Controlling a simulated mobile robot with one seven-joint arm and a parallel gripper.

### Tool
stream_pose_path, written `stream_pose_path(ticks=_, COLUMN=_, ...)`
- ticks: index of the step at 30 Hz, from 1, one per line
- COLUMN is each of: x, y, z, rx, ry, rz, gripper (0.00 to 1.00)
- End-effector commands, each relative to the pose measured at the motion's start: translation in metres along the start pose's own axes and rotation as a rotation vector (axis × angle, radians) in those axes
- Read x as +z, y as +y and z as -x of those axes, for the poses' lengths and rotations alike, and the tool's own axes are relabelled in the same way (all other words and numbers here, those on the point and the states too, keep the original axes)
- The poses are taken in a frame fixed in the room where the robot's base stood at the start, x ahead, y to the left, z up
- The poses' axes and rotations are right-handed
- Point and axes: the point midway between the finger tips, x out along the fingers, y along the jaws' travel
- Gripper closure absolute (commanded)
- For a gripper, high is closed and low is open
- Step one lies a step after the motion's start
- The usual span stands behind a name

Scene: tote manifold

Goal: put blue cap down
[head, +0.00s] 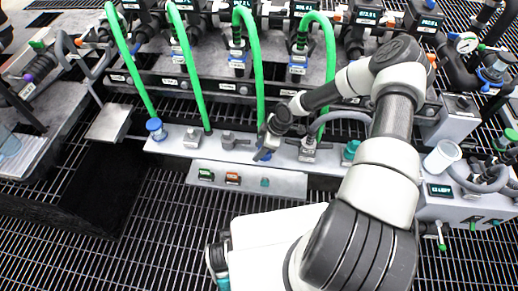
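My gripper (268,143) is over the light-grey panel at the middle of the head view, pointing down and left. A small blue cap (262,155) shows at its fingertips, tilted, and the fingers appear closed on it. The fingers hide part of the cap. I cannot tell whether the cap touches the panel edge below it. Another blue round piece (155,127) stands on the left end of the panel, at the foot of a green hose.
Several green hoses (256,70) hang from the manifold to the panel (175,147). A lower shelf (270,183) carries small green and orange labelled blocks. Grey fittings (192,138) stand near my gripper. A white cup (442,156) is at right. Dark floor grating lies in front.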

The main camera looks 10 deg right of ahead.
Motion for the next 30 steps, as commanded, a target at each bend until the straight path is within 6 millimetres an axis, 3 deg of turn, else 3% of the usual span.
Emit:
stream_pose_path(ticks=1, x=0.0, y=0.0, z=0.0, rx=0.0, ry=0.0, rz=0.0, gripper=0.5)
stream_pose_path(ticks=3, x=0.0, y=0.0, z=0.0, rx=0.0, ry=0.0, rz=0.0, gripper=0.39)
stream_pose_path(ticks=15, x=-0.002, y=0.001, z=0.009, rx=0.001, ry=0.0, rz=0.0, gripper=0.39)
stream_pose_path(ticks=30, x=-0.001, y=0.001, z=0.106, rx=0.001, ry=-0.001, rz=-0.002, gripper=0.39)
